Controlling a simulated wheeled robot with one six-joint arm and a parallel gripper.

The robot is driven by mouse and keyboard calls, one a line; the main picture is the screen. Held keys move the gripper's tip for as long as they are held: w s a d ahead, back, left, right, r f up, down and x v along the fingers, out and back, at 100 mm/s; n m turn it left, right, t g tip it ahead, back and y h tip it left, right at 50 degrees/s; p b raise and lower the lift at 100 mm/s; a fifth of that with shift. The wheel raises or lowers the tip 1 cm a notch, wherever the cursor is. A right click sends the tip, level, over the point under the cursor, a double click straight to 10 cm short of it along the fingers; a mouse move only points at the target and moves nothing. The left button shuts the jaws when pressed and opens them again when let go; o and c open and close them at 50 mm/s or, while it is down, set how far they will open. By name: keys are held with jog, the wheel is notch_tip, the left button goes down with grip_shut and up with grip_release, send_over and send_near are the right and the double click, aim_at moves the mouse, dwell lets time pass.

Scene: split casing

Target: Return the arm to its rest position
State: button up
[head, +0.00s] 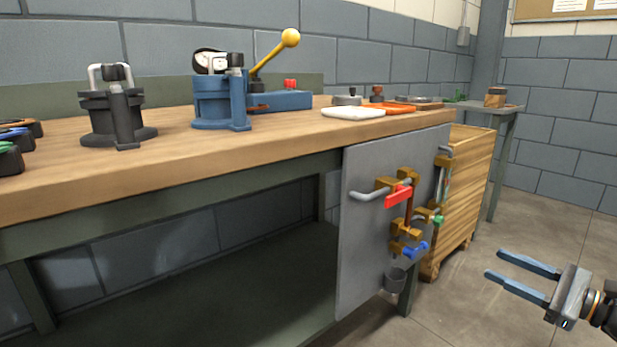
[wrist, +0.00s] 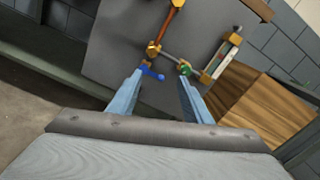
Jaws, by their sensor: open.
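My gripper (head: 525,276) is at the lower right of the head view, in free air to the right of the bench. Its two blue fingers are spread apart with nothing between them, and they point left toward the grey panel (head: 362,240). In the wrist view, my gripper (wrist: 160,82) is also open and empty. The panel's brass fittings with the blue handle (wrist: 152,73) and green knob (wrist: 185,69) show beyond the fingertips. The fingers appear apart from them. Part of my arm is cut off at the right edge of the head view.
The wooden bench (head: 170,170) carries a black fixture (head: 115,110), a blue press (head: 220,95) with a yellow-knobbed lever, a white tray (head: 352,113) and an orange tray (head: 392,109). A wooden crate (head: 465,190) stands behind the panel. Open floor (head: 490,310) lies around my gripper.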

jog(key=s+a+r+n+g+y, duration=0.15)
jog(key=a+n+g, duration=0.5)
jog(key=a, duration=0.85)
jog(key=s+a+r+n+g, duration=0.2)
jog(key=a+n+g, duration=0.4)
jog(key=a, duration=0.8)
jog(key=s+a+r+n+g+h, duration=0.25)
jog(key=s+a+n+h, duration=0.85)
jog(key=s+a+n, duration=0.9)
jog(key=d+r+m+p, duration=0.4)
jog(key=d+r+p, duration=0.7)
jog(key=p, duration=0.6)
jog(key=s+d+r+m+h+p, duration=0.1)
jog(key=d+r+m+p, duration=0.3)
jog(key=d+r+p, duration=0.7)
jog(key=shift+s+d+r+t+p, duration=0.35)
jog(key=shift+r+p, duration=1.65)
jog(key=shift+p, duration=1.45)
jog(key=shift+w+a+h, duration=0.1)
jog(key=shift+a+h, duration=0.05)
jog(key=shift+h, duration=0.1)
